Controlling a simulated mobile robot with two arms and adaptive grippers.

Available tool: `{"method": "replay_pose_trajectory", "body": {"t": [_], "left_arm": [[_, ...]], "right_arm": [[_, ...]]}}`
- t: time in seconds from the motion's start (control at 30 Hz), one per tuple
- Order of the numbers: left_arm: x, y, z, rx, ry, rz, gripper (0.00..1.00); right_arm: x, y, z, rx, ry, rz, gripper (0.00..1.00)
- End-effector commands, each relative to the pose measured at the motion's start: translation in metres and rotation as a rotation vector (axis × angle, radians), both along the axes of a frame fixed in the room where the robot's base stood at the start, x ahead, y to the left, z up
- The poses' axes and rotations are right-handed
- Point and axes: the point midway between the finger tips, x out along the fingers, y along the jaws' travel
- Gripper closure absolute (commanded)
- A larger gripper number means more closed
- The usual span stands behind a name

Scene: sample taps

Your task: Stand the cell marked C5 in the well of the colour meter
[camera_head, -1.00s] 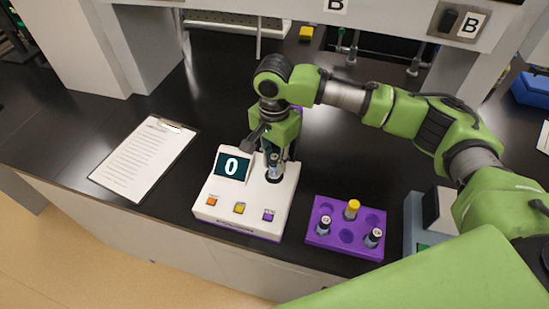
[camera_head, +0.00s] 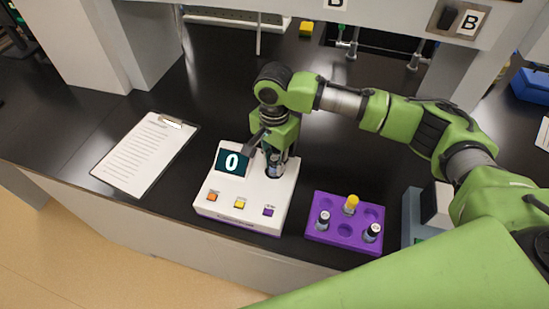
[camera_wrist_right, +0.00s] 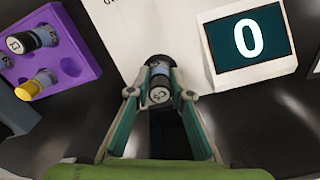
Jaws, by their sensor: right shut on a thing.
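The cell marked C5 (camera_wrist_right: 160,93) has a pale cap and is held between the fingertips of my right gripper (camera_wrist_right: 160,88). In the head view my right gripper (camera_head: 276,158) points down at the well side of the white colour meter (camera_head: 247,200), right of its screen. The cell (camera_head: 274,171) is upright there, at the well; the fingers and the cell itself hide the opening, so I cannot tell how deep it sits. The meter's screen (camera_head: 232,162) reads 0. My left gripper is not in view.
A clipboard (camera_head: 145,155) lies left. The bench behind the meter is mostly clear.

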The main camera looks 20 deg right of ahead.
Motion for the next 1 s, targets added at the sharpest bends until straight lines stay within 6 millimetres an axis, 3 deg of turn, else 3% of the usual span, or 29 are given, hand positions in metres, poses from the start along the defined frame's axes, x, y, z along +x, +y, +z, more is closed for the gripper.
{"method": "replay_pose_trajectory", "body": {"t": [0.27, 0.3, 0.33, 0.37, 0.6, 0.7, 1.0], "left_arm": [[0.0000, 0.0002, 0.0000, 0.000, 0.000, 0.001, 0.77], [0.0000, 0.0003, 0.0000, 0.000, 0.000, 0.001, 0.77], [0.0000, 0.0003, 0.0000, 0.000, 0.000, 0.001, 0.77], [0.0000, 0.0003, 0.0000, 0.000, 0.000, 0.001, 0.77], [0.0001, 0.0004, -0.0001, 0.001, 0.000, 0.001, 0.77], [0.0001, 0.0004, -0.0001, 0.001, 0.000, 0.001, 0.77], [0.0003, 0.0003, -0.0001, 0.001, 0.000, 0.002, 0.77]], "right_arm": [[0.0004, 0.0001, -0.0002, 0.001, -0.001, -0.001, 0.94], [0.0004, 0.0001, -0.0002, 0.001, -0.001, -0.001, 0.72], [0.0004, -0.0001, -0.0002, 0.001, -0.001, -0.001, 0.65], [0.0004, 0.0000, -0.0002, 0.001, -0.001, -0.001, 0.60], [0.0004, -0.0002, -0.0002, 0.001, -0.001, -0.001, 0.60], [0.0003, -0.0003, -0.0003, 0.001, -0.001, -0.001, 0.39], [0.0003, -0.0003, -0.0003, 0.001, -0.001, -0.001, 0.38]]}}
